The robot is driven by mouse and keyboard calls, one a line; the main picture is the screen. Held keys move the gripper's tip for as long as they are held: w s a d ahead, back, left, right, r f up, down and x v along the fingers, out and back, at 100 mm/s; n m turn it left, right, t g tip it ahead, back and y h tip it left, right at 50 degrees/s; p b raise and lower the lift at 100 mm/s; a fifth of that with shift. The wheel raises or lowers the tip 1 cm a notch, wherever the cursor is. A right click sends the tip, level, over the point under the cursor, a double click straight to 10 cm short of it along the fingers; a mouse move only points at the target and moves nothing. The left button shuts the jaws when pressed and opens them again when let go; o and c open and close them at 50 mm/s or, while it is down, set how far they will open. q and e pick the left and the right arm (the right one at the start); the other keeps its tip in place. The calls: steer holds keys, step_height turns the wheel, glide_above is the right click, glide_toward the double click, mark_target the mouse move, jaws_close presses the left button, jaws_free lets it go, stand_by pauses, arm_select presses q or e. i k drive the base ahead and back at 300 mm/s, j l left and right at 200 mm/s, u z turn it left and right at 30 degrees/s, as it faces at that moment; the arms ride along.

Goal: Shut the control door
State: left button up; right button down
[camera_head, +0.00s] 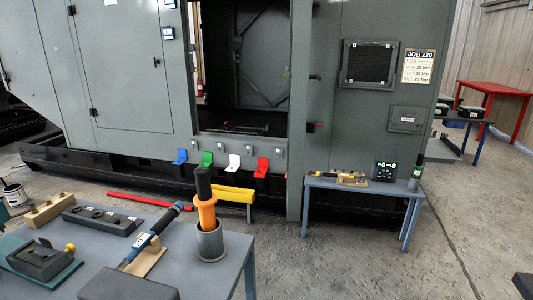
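A large grey enclosure (125,60) stands across the middle of the view. Its central bay (250,70) is open and shows a dark interior. At the right side of this bay a tall grey panel (298,120) stands out towards me, seen almost edge-on. It looks like a door swung open, but I cannot tell for sure that it is the control door. A small red-tipped part (318,125) sits on its right side. To the left, a closed door (120,65) with hinges lies flush in the enclosure. Neither of my grippers is in view.
A grey table (232,270) with tools and an orange-handled tool in a cup (210,240) stands at the front left. A small bench (345,184) stands right of the panel. A red bar (148,202) lies on the floor. Floor at the right is clear.

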mark_target(301, 11)
steer(key=i+l+u, duration=0.1)
steer(key=i+l, duration=0.8)
steer(key=i+l+u, duration=0.15)
steer(key=i+l, duration=0.3)
steer(key=i+l+u, duration=0.1)
steer(key=i+l, duration=0.3)
steer(key=l, duration=0.25)
steer(key=i+l+u, duration=0.1)
steer(key=i+l, duration=0.3)
steer(key=l, duration=0.15)
steer(key=l+z, duration=0.25)
steer(key=l, duration=0.25)
